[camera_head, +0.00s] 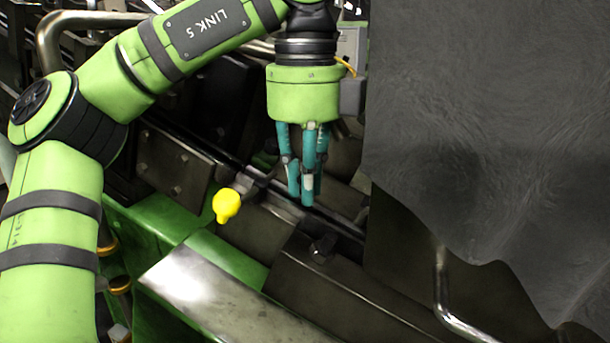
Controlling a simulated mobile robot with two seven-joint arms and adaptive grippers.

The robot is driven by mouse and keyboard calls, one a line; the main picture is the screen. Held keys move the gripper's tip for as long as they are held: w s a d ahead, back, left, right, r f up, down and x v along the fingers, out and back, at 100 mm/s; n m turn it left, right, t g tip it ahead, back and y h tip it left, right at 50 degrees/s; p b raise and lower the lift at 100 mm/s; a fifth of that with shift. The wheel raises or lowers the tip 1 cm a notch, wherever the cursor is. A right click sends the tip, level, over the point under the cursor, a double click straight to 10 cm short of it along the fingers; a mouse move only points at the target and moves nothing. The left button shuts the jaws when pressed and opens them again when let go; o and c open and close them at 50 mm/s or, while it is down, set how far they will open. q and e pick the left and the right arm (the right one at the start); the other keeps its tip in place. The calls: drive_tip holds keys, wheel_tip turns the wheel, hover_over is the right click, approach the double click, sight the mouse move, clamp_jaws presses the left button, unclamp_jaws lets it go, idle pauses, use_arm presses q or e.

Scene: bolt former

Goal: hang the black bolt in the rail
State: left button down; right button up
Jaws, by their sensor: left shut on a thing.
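My left gripper (307,197) points straight down with its teal fingers closed together over the dark rail (343,224). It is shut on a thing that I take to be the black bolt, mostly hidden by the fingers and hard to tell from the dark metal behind. The rail runs diagonally from upper left to lower right, just below and behind the fingertips. I cannot tell whether the bolt touches the rail. My right gripper is not in view.
A small dark fitting (321,248) sits on the metal block below the fingertips. A large grey sheet (480,120) fills the right side. A bent pipe (441,290) stands at lower right.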

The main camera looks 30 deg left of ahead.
use_arm(q)
drive_tip(key=shift+f, duration=0.2)
idle(0.4)
drive_tip(key=c, duration=1.1)
unclamp_jaws()
drive_tip(key=shift+r, duration=0.1)
drive_tip(key=shift+c, duration=0.2)
drive_tip(key=shift+d, duration=0.15)
drive_tip(key=o, duration=0.5)
